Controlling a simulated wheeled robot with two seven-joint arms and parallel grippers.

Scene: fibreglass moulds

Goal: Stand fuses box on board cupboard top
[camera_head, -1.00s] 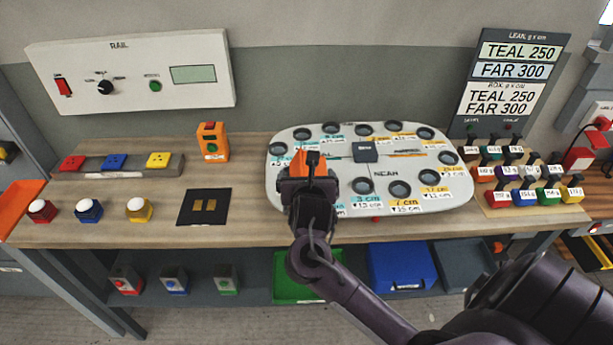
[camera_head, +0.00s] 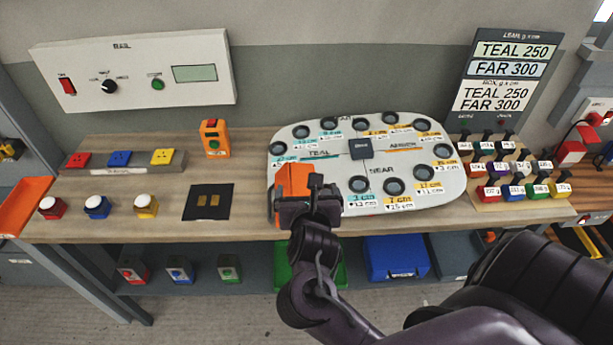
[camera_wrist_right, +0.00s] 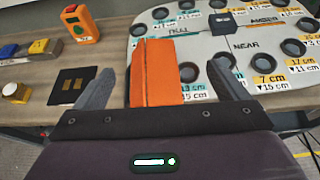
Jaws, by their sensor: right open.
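An orange box (camera_head: 293,180) is at the near left edge of the pale rounded board, and I cannot read any label that names it as the fuses box. In the right wrist view the box (camera_wrist_right: 160,75) is upright in the picture, between the spread fingers, with gaps on both sides. My right gripper (camera_head: 308,190) is open just in front of the box; its fingers also show in the right wrist view (camera_wrist_right: 168,92). Whether the box rests on the board or the bench is hidden. No cupboard top is clearly identifiable. My left gripper is out of view.
The pale board (camera_head: 440,190) has several round holes. An orange handheld device (camera_head: 214,138) stands behind a black pad (camera_head: 208,202). Coloured weights (camera_head: 515,180) sit at right. The bench between pad and board is clear.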

